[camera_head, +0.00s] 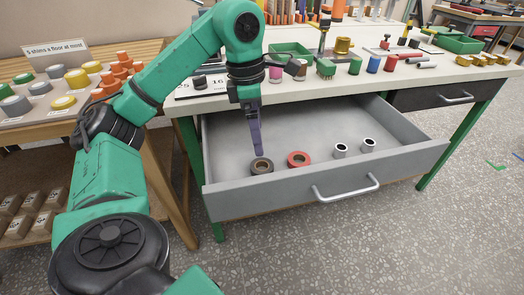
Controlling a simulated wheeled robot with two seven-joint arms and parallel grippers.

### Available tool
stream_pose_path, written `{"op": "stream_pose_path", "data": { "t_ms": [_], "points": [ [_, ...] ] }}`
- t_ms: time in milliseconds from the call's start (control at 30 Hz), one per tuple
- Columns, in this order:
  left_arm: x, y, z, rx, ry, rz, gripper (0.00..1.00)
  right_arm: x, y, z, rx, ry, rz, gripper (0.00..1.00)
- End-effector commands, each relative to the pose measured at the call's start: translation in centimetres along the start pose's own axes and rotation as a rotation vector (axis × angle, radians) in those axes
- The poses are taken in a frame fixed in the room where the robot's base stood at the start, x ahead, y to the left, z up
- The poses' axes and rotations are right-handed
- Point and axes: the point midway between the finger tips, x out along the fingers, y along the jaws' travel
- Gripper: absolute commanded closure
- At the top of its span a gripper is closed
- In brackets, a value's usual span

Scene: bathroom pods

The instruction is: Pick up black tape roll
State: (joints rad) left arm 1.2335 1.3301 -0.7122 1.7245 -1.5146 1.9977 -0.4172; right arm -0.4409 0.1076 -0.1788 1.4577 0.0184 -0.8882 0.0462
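The black tape roll (262,166) lies flat in the open grey drawer (325,188), near its front left, with a brown core showing. My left gripper (258,150) points down just above the roll, its fingertips at or very near the roll's far edge. I cannot tell whether they touch it. The fingers are seen edge-on as one narrow shape, so their opening does not show. My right gripper is not in view.
A red tape roll (299,159) lies close to the right, then two small silver cylinders (340,151) (368,145). The drawer's front wall rises beside the rolls. The cluttered benchtop (330,88) overhangs the drawer's back. The drawer's middle is clear.

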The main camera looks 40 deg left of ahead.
Motion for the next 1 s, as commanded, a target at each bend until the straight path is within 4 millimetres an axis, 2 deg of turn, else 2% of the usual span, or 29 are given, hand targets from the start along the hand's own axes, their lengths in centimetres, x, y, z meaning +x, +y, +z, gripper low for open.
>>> {"op": "stream_pose_path", "data": {
  "t_ms": [33,100,267,500,733,767,800,967,1000],
  "points": [
    [1.9,0.0,-0.1,-0.001,0.003,-0.001,0.0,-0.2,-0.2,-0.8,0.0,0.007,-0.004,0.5],
    [3.4,0.0,-0.1,-0.001,0.003,0.0,0.0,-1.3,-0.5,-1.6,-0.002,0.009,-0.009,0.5],
    [5.3,0.1,-0.1,-0.001,0.001,0.0,0.0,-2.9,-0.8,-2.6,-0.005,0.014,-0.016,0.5],
    [9.6,0.2,-0.4,-0.001,0.001,0.0,0.0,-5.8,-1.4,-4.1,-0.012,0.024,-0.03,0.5],
    [9.9,0.2,-0.3,0.0,-0.001,0.0,0.0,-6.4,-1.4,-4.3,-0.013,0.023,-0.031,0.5],
    [9.9,0.2,-0.3,0.0,-0.001,0.0,0.04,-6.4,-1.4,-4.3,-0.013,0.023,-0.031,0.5],
    [9.9,0.2,-0.3,0.0,-0.001,0.0,0.19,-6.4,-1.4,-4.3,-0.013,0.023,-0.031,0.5],
    [9.9,0.2,-0.3,0.0,-0.001,0.0,0.8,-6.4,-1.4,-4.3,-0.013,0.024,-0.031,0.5],
    [9.9,0.2,-0.3,0.0,-0.001,0.001,0.81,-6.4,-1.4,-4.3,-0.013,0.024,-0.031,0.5]
  ]
}}
